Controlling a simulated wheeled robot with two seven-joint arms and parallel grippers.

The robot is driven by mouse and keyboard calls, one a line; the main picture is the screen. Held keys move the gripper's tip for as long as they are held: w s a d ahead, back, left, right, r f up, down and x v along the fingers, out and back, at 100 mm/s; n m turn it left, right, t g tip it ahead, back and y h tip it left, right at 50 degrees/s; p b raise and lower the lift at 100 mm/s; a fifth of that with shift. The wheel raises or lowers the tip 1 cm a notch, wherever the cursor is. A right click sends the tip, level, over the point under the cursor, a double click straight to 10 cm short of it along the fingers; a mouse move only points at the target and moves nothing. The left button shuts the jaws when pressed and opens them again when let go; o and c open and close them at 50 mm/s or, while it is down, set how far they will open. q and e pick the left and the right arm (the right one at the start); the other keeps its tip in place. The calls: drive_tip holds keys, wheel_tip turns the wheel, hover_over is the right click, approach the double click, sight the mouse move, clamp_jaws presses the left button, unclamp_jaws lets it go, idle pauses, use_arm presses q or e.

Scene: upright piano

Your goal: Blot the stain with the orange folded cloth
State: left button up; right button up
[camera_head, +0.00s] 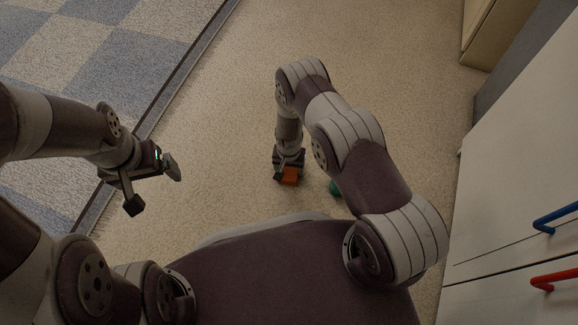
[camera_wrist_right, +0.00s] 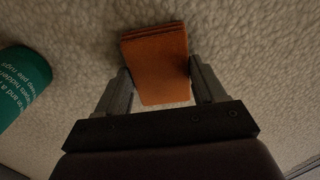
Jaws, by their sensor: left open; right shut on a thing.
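The orange folded cloth (camera_head: 290,175) is at the end of my right arm, close to the beige carpet in the head view. In the right wrist view the cloth (camera_wrist_right: 158,62) sits between the two fingers of my right gripper (camera_wrist_right: 160,88), which is shut on it. The right gripper also shows in the head view (camera_head: 288,172). I cannot tell whether the cloth touches the carpet. My left gripper (camera_head: 152,190) is open and empty at the left, near the edge of the checkered rug. No stain can be made out in either view.
A green cylinder with white print (camera_wrist_right: 22,88) is left of the cloth in the wrist view; it shows partly behind my right arm in the head view (camera_head: 335,188). White cabinets with blue (camera_head: 556,218) and red (camera_head: 555,281) handles stand at the right. Carpet ahead is clear.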

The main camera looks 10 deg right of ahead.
wheel_tip(320, 180, up, 7)
drive_tip(key=p, duration=0.6)
